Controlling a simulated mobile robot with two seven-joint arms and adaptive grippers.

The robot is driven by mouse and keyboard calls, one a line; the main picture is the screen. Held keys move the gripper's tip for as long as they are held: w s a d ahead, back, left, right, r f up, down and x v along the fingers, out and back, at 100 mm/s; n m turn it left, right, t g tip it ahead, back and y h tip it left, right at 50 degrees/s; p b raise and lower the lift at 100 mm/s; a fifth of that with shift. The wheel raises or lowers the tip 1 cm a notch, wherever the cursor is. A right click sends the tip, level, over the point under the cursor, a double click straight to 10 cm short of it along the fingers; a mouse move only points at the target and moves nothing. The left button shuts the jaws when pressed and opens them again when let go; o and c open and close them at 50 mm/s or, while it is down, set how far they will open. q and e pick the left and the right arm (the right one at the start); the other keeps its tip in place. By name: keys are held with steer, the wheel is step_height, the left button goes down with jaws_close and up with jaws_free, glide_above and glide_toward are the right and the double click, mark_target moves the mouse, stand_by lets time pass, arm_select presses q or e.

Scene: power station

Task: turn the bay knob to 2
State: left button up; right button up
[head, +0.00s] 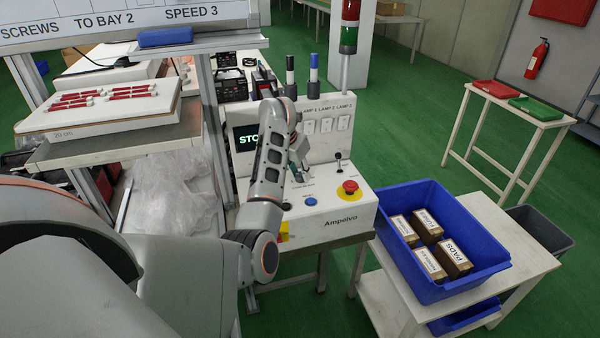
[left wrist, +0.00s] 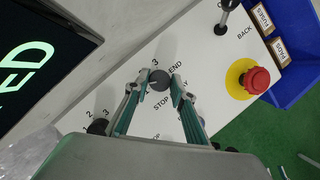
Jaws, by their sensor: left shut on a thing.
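My left gripper (head: 299,172) reaches down onto the sloped white control panel (head: 335,212). In the left wrist view its two fingers (left wrist: 154,84) are shut on a dark round knob (left wrist: 159,79), one on each side. Beside this knob I read "3", "END", "STOP" and a partly covered word ending in Y, which fits the bay knob. Its pointer is not clear to me. A second dark knob (left wrist: 97,127) with "2" and "3" is at the lower left, partly behind the gripper. The sign (head: 120,22) reads "TO BAY 2" and "SPEED 3".
A red emergency button (head: 349,187), a small black lever (head: 338,161) and a blue button (head: 310,201) are close on the panel. The screen (head: 246,138) is partly hidden and shows "STO". A blue bin (head: 480,240) with boxes stands right.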

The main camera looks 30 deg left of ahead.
arm_select(q)
steer(key=m+h, duration=0.1)
steer(key=m, duration=0.2)
steer(key=m+h, duration=0.1)
steer(key=m, duration=0.2)
steer(key=shift+w+a, duration=0.1)
steer(key=shift+a, duration=0.1)
steer(key=shift+g+h, duration=0.3)
steer(key=o, duration=1.1)
steer(key=v, duration=0.7)
steer(key=shift+r, duration=0.35)
steer(key=shift+f, duration=0.1)
